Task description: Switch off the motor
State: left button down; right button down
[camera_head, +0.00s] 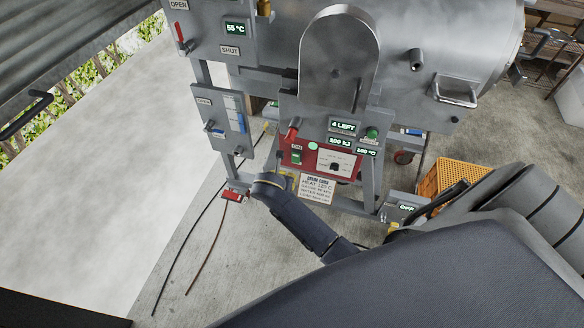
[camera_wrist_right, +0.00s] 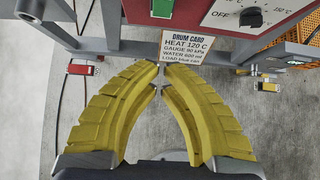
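A red panel (camera_head: 309,167) sits at the front of the steel drum machine. It holds a green switch (camera_head: 297,156) under an ON label and a dark rotary knob (camera_head: 334,166) on a white dial. In the right wrist view the green switch (camera_wrist_right: 162,8) is cut off at the top edge, and the knob (camera_wrist_right: 250,17) is at the upper right beside the word OFF. No motor label is readable. My right gripper (camera_wrist_right: 160,76) has yellow fingers with tips together, empty, just below the panel. In the head view my wrist largely hides it. My left gripper is not in view.
A drum card (camera_head: 315,187) hangs below the panel, close to my fingertips. A small box (camera_head: 406,208) reads OFF. An orange crate (camera_head: 453,176) stands at right. Concrete floor lies open at left.

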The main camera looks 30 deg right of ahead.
aim_at(296, 158)
jog(key=w+d+r+x, duration=0.1)
jog(key=r+x, duration=0.1)
jog(key=x, duration=1.1)
jog(key=shift+w+d, duration=0.15)
jog(key=shift+d, duration=0.1)
